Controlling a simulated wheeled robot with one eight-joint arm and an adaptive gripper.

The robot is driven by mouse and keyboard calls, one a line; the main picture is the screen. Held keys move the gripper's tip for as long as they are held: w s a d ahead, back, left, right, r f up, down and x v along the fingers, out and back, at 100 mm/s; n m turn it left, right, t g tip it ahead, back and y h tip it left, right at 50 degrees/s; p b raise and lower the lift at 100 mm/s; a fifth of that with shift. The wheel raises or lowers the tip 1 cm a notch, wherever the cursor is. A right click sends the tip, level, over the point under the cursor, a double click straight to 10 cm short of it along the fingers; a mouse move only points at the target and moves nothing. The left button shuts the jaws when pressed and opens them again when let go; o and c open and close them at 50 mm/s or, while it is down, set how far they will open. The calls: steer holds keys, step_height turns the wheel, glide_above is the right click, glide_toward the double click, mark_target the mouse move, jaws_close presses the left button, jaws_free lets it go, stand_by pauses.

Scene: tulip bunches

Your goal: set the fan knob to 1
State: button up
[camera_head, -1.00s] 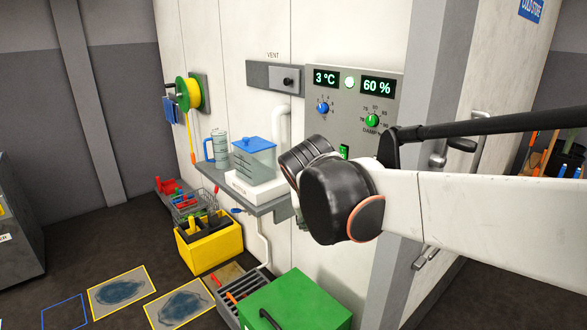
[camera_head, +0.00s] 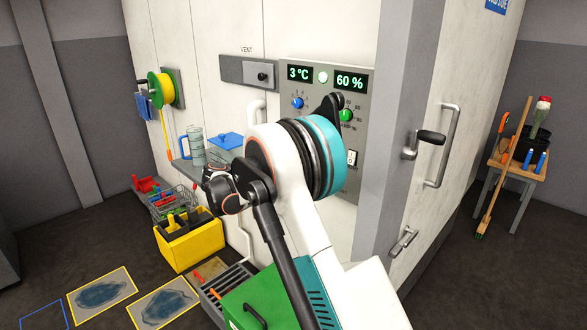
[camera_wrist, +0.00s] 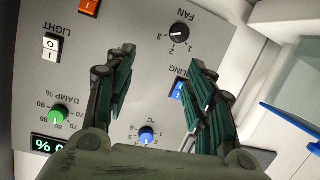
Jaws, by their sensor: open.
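The black fan knob (camera_wrist: 180,32) shows in the wrist view, upside down, under the word FAN with the marks 1, 2 and 3 beside it. I cannot tell surely which mark it points to. It sits on a grey control panel (camera_wrist: 150,84), which also shows in the head view (camera_head: 320,91); there my arm covers the lower part and the fan knob is hidden. My gripper (camera_wrist: 160,60) is open and empty in front of the panel. Its fingertips lie apart in the wrist view, with the fan knob beyond them, nearer the right finger.
The panel also carries a blue °C knob (camera_wrist: 147,136), a green damp knob (camera_wrist: 59,115), a white light switch (camera_wrist: 50,47), an orange switch (camera_wrist: 89,7) and a blue cooling switch (camera_wrist: 177,90). A door handle (camera_head: 440,145) stands right of the panel. A shelf with a blue-lidded container (camera_head: 226,140) is left.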

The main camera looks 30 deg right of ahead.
steer(key=shift+w+f+m+h, duration=1.6)
steer(key=shift+w+f, duration=0.9)
steer(key=shift+f, duration=1.1)
steer(key=b+x, duration=0.3)
steer(key=x, duration=1)
steer(key=shift+b, duration=0.35)
steer(key=shift+w+a, duration=0.1)
steer(key=c, duration=1.1)
